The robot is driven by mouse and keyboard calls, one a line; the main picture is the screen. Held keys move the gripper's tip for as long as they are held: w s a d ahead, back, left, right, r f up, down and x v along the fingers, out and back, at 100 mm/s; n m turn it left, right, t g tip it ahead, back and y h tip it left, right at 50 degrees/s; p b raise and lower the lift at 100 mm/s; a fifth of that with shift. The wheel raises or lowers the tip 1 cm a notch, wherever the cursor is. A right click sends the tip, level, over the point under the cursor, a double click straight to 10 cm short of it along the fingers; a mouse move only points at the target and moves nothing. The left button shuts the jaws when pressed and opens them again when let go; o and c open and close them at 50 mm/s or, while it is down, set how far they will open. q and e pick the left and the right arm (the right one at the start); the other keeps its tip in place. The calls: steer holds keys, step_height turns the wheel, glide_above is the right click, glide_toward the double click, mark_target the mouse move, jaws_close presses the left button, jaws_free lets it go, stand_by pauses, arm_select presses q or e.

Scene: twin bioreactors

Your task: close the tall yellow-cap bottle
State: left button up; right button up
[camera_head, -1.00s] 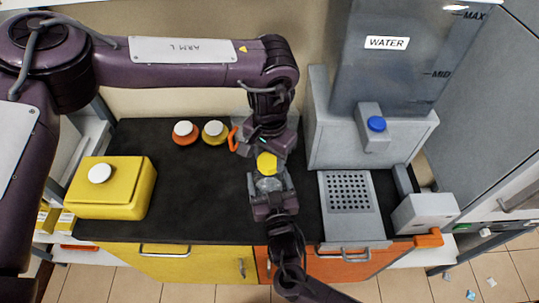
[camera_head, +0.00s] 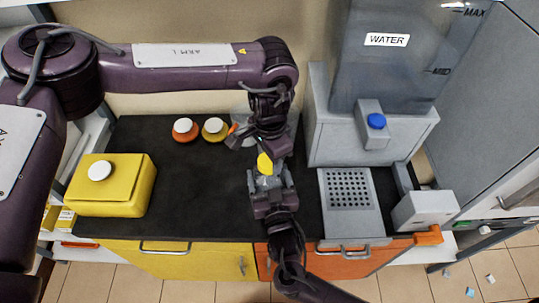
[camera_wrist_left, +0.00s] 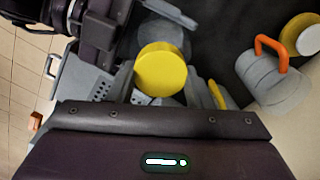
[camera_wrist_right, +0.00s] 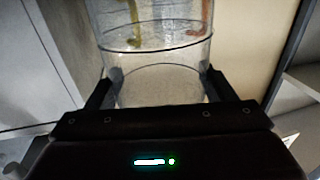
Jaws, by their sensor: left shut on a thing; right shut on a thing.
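The yellow cap (camera_head: 265,164) sits at the mouth end of the clear bottle. In the left wrist view the cap (camera_wrist_left: 161,69) lies between the fingers of my left gripper (camera_wrist_left: 170,92), which is shut on it. My left gripper (camera_head: 266,150) comes from above and behind the cap in the head view. The clear bottle (camera_wrist_right: 155,50) stands between the fingers of my right gripper (camera_wrist_right: 160,90), which is shut around its body. In the head view my right gripper (camera_head: 269,184) is in front of the bottle. I cannot tell how far the cap is seated.
Two white-topped jars, orange (camera_head: 185,130) and yellow (camera_head: 215,129), stand at the back. A yellow container (camera_head: 112,187) is at the left. The water dispenser (camera_head: 372,137) and a perforated grey plate (camera_head: 350,190) are at the right. The black counter (camera_head: 195,190) is clear left of centre.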

arm_select(q)
steer(key=m, duration=0.8)
steer(key=shift+s+m, duration=0.1)
steer(key=shift+m, duration=0.3)
steer(key=m, duration=1)
steer(key=shift+a+m, duration=0.1)
steer(key=shift+m, duration=0.3)
steer(key=m, duration=1)
steer(key=shift+a+m, duration=0.15)
steer(key=shift+m, duration=0.25)
steer(key=m, duration=0.6)
steer(key=shift+m, duration=0.3)
steer(key=m, duration=0.6)
steer(key=shift+m, duration=0.3)
steer(key=m, duration=0.6)
steer(key=shift+w+m, duration=0.2)
steer(key=shift+m, duration=0.2)
steer(key=m, duration=0.2)
steer(key=shift+m, duration=0.3)
steer(key=m, duration=0.4)
steer(key=shift+d, duration=0.3)
steer(key=shift+a+f+m, duration=0.1)
steer(key=shift+m, duration=0.9)
